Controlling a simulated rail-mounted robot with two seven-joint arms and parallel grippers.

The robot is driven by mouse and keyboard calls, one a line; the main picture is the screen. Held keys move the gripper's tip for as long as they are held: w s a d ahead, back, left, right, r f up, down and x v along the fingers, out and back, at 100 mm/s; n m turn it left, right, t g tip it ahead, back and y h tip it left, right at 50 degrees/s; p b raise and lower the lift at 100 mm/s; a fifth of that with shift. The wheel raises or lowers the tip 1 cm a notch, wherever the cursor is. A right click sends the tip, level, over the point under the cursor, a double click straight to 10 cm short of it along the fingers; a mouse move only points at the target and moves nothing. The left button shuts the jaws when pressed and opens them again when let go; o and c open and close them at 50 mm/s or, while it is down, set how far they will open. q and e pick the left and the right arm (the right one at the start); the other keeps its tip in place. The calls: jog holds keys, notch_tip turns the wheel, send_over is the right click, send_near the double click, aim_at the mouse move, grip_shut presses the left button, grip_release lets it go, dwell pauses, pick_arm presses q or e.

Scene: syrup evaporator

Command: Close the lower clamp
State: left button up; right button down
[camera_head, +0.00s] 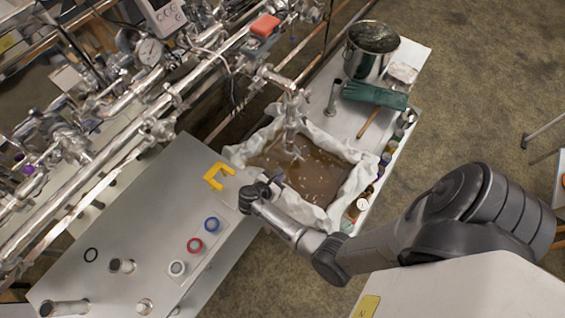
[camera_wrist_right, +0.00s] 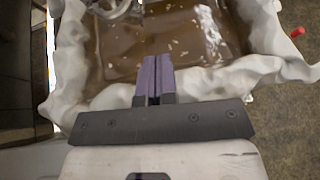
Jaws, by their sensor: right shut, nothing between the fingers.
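My right gripper (camera_head: 274,182) is shut and empty in the head view, at the left edge of a cloth-lined tray of brown liquid (camera_head: 300,170). In the right wrist view its purple fingers (camera_wrist_right: 158,78) are together, in front of the tray's white cloth rim (camera_wrist_right: 75,60). Several metal clamps and fittings sit along the silver pipework (camera_head: 120,130) at the left. I cannot tell which one is the lower clamp or whether it is open. A metal outlet fitting (camera_head: 292,105) hangs down over the tray, apart from my gripper. My left gripper is not in view.
A grey metal table (camera_head: 150,215) carries a yellow U-shaped piece (camera_head: 218,176) and red (camera_head: 195,244) and blue (camera_head: 211,224) rings.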

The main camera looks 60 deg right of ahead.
jog(key=d+r+b+x, duration=0.1)
jog(key=b+x, duration=0.4)
jog(key=x, duration=0.6)
jog(key=shift+r+b, duration=0.25)
jog(key=shift+b, duration=0.05)
jog(key=shift+s+d, duration=0.1)
jog(key=shift+d, duration=0.05)
